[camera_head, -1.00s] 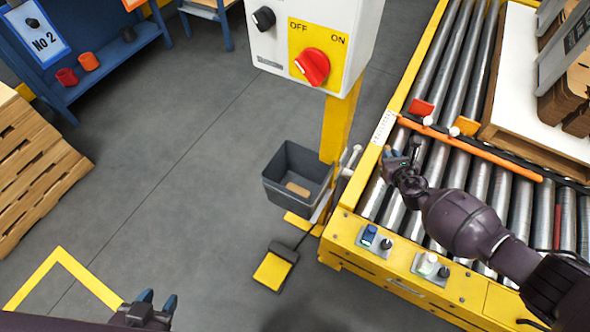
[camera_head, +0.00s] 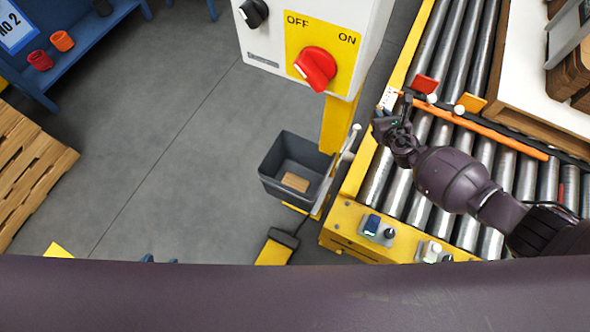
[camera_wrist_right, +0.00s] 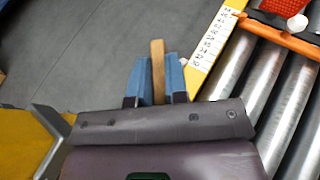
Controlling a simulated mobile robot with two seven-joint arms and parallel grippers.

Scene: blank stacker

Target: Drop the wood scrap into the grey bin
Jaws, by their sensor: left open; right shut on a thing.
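My right gripper (camera_head: 382,122) is shut on a narrow wood scrap (camera_wrist_right: 158,68). In the right wrist view the scrap stands out between the blue fingers (camera_wrist_right: 158,80). In the head view this gripper is over the near-left edge of the roller conveyor, to the right of and beyond the grey bin; the held scrap is hard to make out there. The grey bin (camera_head: 280,190) stands at the foot of the yellow post, with another small piece of wood (camera_head: 296,182) inside. My left gripper (camera_head: 160,260) is open, with only its blue tips showing at the bottom left.
A control box with a red switch (camera_head: 315,68) stands on the yellow post behind the bin. The roller conveyor (camera_head: 405,185) has an orange bar (camera_head: 480,126) across it. A yellow-and-black pedal (camera_head: 277,248) lies before the bin. The floor left of the bin is clear.

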